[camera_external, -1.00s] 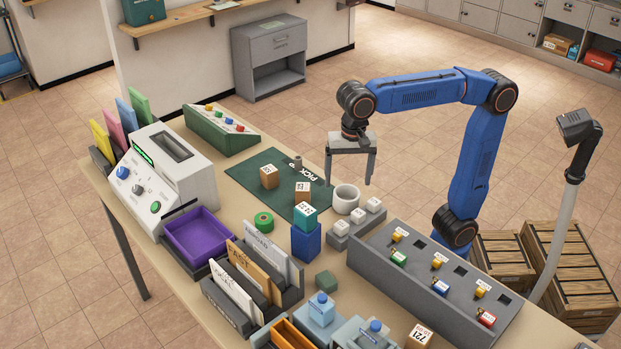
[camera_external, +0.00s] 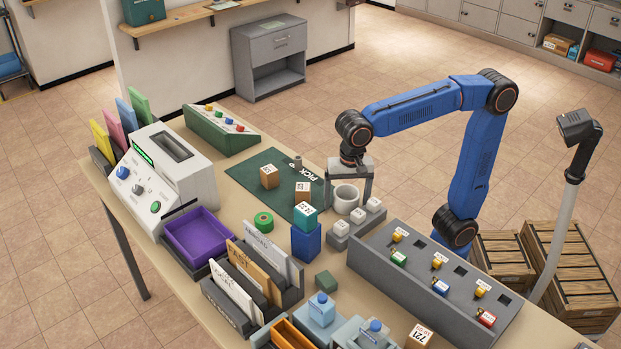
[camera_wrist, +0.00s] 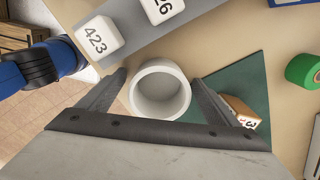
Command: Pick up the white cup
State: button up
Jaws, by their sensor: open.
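The white cup (camera_external: 346,198) stands upright on the table beside the green mat (camera_external: 247,176), with its open mouth up. In the wrist view the cup (camera_wrist: 160,91) sits between my two fingers, and its empty inside shows. My gripper (camera_external: 348,199) is open and low over the table, with one finger on each side of the cup. I cannot tell how far down the cup the fingertips reach.
A grey rack with white numbered blocks (camera_external: 358,217) stands close in front of the cup. A brown box (camera_external: 302,188) and a teal box on a blue block (camera_external: 306,242) are to its left. The large grey key panel (camera_external: 430,275) lies to the right.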

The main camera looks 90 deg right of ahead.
jog(key=c, duration=1.1)
jog(key=shift+c, duration=0.2)
jog(key=shift+r, duration=0.15)
